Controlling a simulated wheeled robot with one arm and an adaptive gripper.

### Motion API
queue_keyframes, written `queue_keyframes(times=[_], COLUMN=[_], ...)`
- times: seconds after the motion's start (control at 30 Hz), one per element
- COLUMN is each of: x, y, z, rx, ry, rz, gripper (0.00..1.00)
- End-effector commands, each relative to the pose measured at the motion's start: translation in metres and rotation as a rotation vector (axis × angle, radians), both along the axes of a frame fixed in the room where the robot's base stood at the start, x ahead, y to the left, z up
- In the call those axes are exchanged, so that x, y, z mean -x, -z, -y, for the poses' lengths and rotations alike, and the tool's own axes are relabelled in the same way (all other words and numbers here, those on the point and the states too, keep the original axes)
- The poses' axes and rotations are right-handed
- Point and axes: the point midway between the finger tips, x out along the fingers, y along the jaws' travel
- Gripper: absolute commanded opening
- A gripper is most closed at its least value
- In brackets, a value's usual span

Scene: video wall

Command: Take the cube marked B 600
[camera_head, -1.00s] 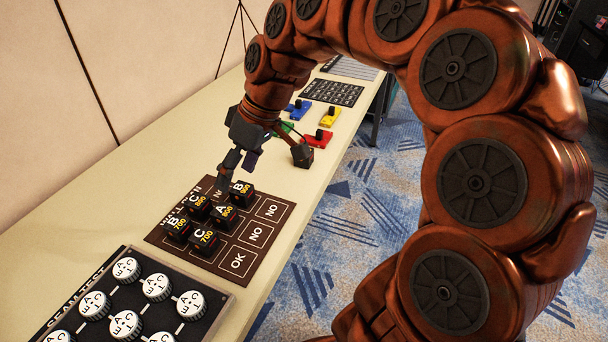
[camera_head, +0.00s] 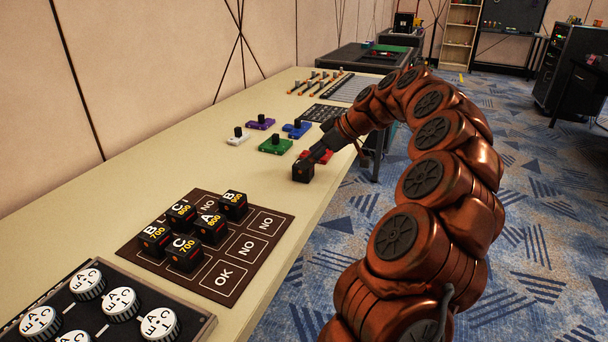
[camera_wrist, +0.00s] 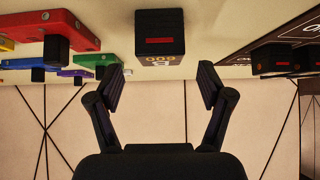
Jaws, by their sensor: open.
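A lone black cube (camera_head: 303,171) stands on the table's right part, off the brown board; its marking cannot be read in the head view. In the wrist view, which looks upside down, this cube (camera_wrist: 160,34) shows a B and a yellow number ending in 00, its first digit unclear. My gripper (camera_head: 320,155) is beside it on the far side. In the wrist view my gripper (camera_wrist: 162,84) is open and empty, its fingers spread to either side of the cube's line, with the cube just past the fingertips, apart from them.
Several black cubes marked A, B or C, such as B 700 (camera_head: 154,240), stand on the brown board (camera_head: 218,278). Green (camera_head: 276,146), blue (camera_head: 297,129) and red (camera_head: 321,157) switch blocks lie beyond the lone cube. A dial panel (camera_head: 190,322) is nearest. Table between is clear.

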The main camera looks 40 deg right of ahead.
Motion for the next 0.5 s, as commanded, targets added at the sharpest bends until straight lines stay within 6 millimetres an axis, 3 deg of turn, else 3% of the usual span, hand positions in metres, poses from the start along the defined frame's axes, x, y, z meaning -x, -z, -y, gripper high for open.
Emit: queue_keyframes(times=[0.5], x=[-0.028], y=[0.041], z=[-0.02], rx=[0.001], ry=[0.0], rz=[0.001], gripper=[0.79])
